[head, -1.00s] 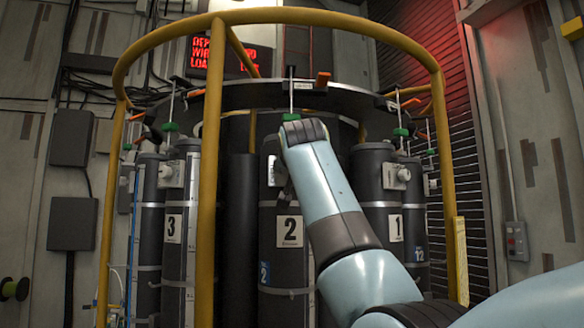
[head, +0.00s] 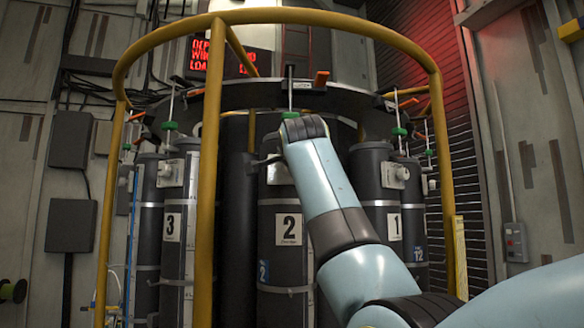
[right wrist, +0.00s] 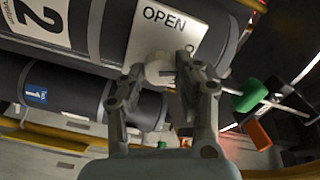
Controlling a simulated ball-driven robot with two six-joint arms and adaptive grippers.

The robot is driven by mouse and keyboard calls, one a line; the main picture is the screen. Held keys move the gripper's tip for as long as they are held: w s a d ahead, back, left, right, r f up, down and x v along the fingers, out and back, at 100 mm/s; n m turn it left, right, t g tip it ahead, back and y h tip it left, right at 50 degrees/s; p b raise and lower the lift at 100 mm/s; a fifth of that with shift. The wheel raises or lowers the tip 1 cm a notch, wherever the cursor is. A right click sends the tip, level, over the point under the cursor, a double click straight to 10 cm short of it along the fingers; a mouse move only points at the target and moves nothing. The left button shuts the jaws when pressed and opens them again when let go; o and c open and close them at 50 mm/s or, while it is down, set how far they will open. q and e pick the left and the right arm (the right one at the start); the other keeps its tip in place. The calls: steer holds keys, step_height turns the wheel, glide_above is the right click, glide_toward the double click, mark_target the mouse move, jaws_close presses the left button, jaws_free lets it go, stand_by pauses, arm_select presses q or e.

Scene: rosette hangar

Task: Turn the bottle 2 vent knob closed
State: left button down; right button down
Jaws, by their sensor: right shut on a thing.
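Bottle 2 (head: 278,245) is a dark upright cylinder with a white "2" label, standing in the middle of the rack. Its vent knob (right wrist: 160,66) is pale and round in the right wrist view, on a white plate (right wrist: 150,28) marked "OPEN". My right gripper (right wrist: 168,72) is shut on the knob, with one finger on either side, and partly covers it. Any marking on the plate beyond the gripper is hidden. In the head view my right arm covers the knob and most of the gripper. My left gripper is not in view.
A yellow tubular frame (head: 207,200) surrounds the rack, with one post left of bottle 2. Bottle 3 (head: 173,255) and bottle 1 (head: 378,165) flank it. A green fitting (right wrist: 250,95) and an orange handle (right wrist: 257,135) lie close to the gripper's right.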

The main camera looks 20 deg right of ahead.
steer(key=shift+f+m+b, duration=0.2)
steer(key=shift+m+b, duration=0.15)
steer(key=shift+m, duration=1.85)
steer(key=c, duration=0.9)
jaws_free()
steer(key=shift+c, duration=0.2)
steer(key=v, duration=0.7)
steer(key=shift+s, duration=0.25)
